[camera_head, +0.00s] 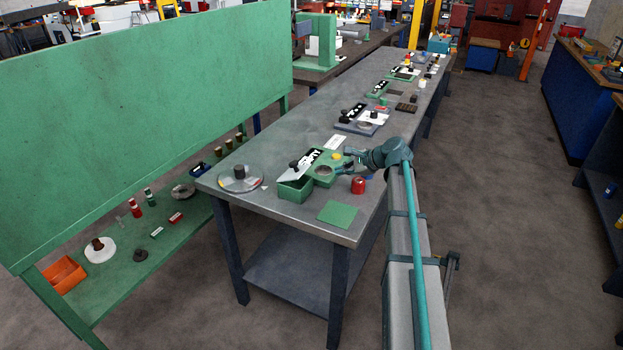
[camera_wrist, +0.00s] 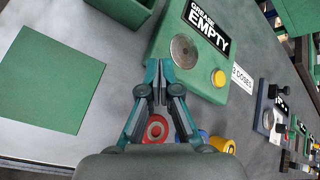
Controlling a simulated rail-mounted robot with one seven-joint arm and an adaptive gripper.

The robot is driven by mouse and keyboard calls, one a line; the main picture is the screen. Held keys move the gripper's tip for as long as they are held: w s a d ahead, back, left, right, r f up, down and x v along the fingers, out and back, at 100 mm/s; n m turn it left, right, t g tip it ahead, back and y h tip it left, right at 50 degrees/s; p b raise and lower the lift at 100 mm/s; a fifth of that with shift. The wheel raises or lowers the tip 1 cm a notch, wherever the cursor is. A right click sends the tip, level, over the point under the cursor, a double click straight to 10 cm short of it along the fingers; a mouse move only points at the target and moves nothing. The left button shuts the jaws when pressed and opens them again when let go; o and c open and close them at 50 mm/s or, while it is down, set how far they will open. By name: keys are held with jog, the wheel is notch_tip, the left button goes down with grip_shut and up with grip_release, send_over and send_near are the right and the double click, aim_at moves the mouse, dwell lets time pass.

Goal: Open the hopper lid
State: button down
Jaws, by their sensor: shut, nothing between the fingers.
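The green grease unit (camera_head: 322,172) stands near the front end of the long grey table, with a round metal disc, a yellow button and a black "GREASE EMPTY" sign. It also shows in the wrist view (camera_wrist: 172,72). At its left is a green box-shaped hopper (camera_head: 294,190). A pale tilted plate with a dark knob, apparently the hopper lid (camera_head: 291,174), sits over it; I cannot tell how far it is raised. Only part of the hopper box (camera_wrist: 122,12) shows in the wrist view. My gripper (camera_wrist: 158,72) is shut and empty, right of the unit and apart from the lid.
A red cylinder (camera_head: 358,185) stands on the table near my gripper. A flat green mat (camera_head: 338,213) lies at the front edge. A round metal disc (camera_head: 240,180) lies at the left corner. More fixtures (camera_head: 362,118) stand farther along the table.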

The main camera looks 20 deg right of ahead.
aim_at(307, 184)
jog(key=s+a+m+y, duration=0.1)
jog(key=m, duration=0.1)
jog(key=s+a+m+t+y, duration=0.1)
jog(key=s+m, duration=0.1)
jog(key=s+a+m+y+b, duration=0.1)
jog(key=a, duration=0.1)
jog(key=shift+s+f+m+t+y, duration=0.2)
jog(key=shift+s+m+t+y, duration=0.1)
jog(key=shift+m+t, duration=0.1)
jog(key=shift+m+t+y, duration=0.3)
jog(key=shift+m+y, duration=0.1)
jog(key=shift+m, duration=0.3)
jog(key=x, duration=0.3)
jog(key=p+x, duration=0.1)
jog(key=x, duration=0.1)
jog(key=p+x, duration=0.1)
jog(key=x, duration=0.2)
jog(key=shift+a+r, duration=0.3)
jog(key=shift+a, duration=0.15)
jog(key=shift+w+a+f, duration=0.2)
jog(key=shift+w+a, duration=0.2)
jog(key=shift+a, duration=0.05)
jog(key=shift+r, duration=0.15)
